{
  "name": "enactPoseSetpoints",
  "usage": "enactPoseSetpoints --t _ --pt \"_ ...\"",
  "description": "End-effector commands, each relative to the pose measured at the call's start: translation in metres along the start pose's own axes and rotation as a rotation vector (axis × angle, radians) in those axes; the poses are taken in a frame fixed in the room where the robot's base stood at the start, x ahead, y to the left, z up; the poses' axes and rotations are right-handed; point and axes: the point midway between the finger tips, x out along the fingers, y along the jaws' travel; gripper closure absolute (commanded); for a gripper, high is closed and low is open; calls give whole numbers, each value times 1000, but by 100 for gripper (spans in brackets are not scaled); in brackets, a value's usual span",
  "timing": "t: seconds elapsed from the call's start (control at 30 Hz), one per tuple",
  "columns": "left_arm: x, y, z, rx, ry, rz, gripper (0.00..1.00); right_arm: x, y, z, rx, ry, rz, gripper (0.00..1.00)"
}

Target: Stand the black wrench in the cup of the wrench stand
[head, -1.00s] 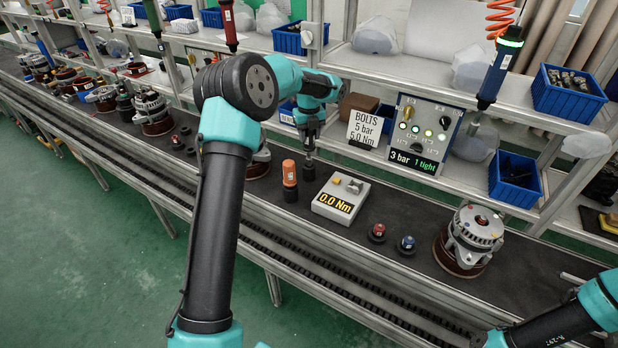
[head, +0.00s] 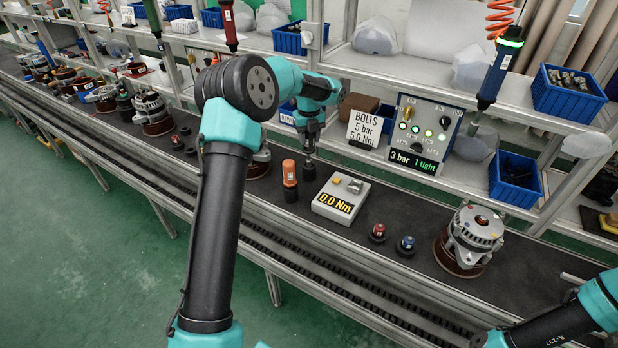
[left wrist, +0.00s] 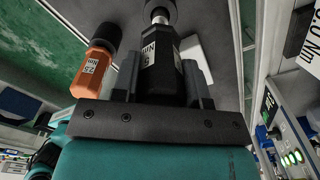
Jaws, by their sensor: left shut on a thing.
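My left gripper (head: 308,130) points down and is shut on the black wrench (left wrist: 160,70), which fills the space between its fingers in the left wrist view. The wrench is about upright, its silver shaft pointing down. Below it is a dark round cup (head: 308,173); it also shows at the top of the left wrist view (left wrist: 157,9). The shaft's tip meets the cup's mouth in the picture; I cannot tell how deep it is. An orange wrench (head: 289,173) stands upright in the cup to the left.
A torque tester (head: 340,200) reading 0.0 Nm sits right of the cups. A bolts sign (head: 364,128) and a control panel (head: 424,130) stand behind. Two small sockets (head: 377,233) and an alternator (head: 470,240) are farther right on the dark belt.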

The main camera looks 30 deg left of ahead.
Motion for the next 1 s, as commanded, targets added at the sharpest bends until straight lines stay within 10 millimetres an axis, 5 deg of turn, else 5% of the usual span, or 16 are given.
enactPoseSetpoints --t 1.0 --pt "13 0 0 0 -1 -1 88 0 0 0 0 0 0 57"
